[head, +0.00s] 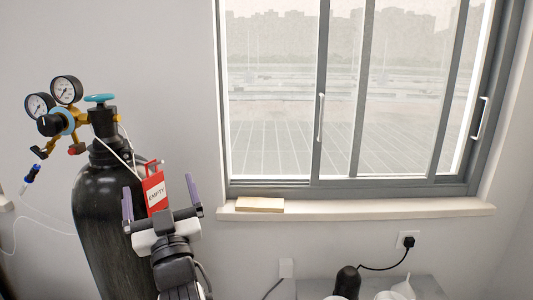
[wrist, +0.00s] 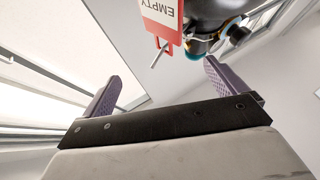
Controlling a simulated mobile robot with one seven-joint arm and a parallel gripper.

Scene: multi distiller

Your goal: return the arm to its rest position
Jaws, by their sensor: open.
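My gripper (head: 160,196) is raised in front of a black gas cylinder in the head view, its two purple fingers spread wide apart. In the wrist view my gripper (wrist: 160,85) also shows open, with nothing between its fingers. A red and white tag reading EMPTY (head: 154,190) hangs by the cylinder (head: 92,215) and appears between the fingers in the head view. In the wrist view the tag (wrist: 161,16) lies beyond the fingertips, apart from them. My arm rises from the bottom of the head view below the gripper.
The cylinder carries two gauges (head: 67,90) and a teal valve knob (head: 100,98). A window (head: 340,95) has a sill (head: 380,208) with a small wooden block (head: 260,204) on it. A low table (head: 428,288) with small vessels stands at the lower right. Open air lies right of my gripper.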

